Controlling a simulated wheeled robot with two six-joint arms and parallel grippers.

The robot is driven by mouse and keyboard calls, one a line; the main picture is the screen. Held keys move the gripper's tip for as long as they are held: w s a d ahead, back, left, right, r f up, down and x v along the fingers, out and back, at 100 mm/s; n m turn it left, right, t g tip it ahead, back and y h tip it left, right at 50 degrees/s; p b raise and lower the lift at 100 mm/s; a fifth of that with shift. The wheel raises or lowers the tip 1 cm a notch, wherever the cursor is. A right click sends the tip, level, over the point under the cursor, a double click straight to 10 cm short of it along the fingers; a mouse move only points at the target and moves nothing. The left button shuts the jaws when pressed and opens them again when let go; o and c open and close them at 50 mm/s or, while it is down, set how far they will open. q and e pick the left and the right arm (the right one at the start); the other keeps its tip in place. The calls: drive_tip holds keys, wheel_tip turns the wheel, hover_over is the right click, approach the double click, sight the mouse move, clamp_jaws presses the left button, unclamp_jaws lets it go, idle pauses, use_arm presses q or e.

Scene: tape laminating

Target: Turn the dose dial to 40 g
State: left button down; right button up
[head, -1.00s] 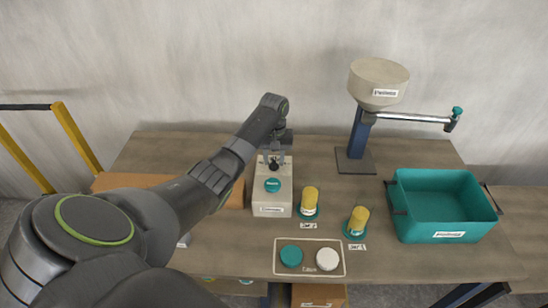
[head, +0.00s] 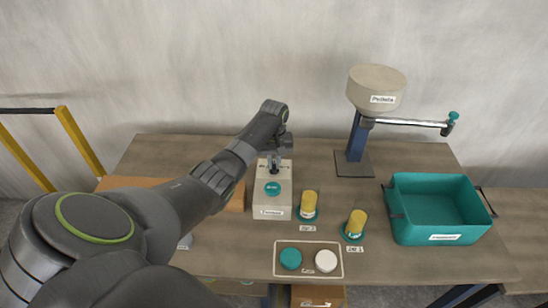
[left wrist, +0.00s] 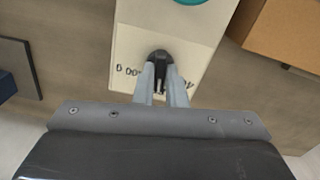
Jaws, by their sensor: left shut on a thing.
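The dose dial (left wrist: 160,56) is a small dark knob on the cream face of the dispenser box (head: 272,198), with dark number marks around it in the left wrist view. My left gripper (left wrist: 162,82) is shut on the dial, its two grey fingers on either side of it. In the head view my left gripper (head: 275,158) reaches down to the far end of the box. The exact setting cannot be read because the fingers and knob cover part of the scale. A round teal button (head: 272,188) is on the box's nearer part. My right gripper is not in view.
Two yellow cups (head: 308,202) (head: 356,221) stand on teal bases to the right. A teal bin (head: 440,239) is at the right, and a hopper stand (head: 355,160) is behind. A card with teal and white discs (head: 308,271) lies in front. A brown box (head: 234,200) is left.

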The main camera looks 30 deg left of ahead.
use_arm(q)
drive_tip(key=n+p, duration=0.2)
drive_tip(key=p, duration=0.1)
drive_tip(key=shift+r+n, duration=0.35)
drive_tip(key=shift+n, duration=0.05)
drive_tip(key=shift+n+p, duration=0.7)
drive_tip(key=shift+n, duration=0.2)
drive_tip(key=shift+w+f+n+p, duration=0.15)
drive_tip(key=shift+n+p, duration=0.6)
drive_tip(key=shift+n, duration=0.45)
drive_tip(key=shift+a+f+n+p, duration=0.1)
drive_tip(key=shift+n+p, duration=0.55)
drive_tip(key=shift+n, duration=0.85)
drive_tip(key=c, duration=1.5)
unclamp_jaws()
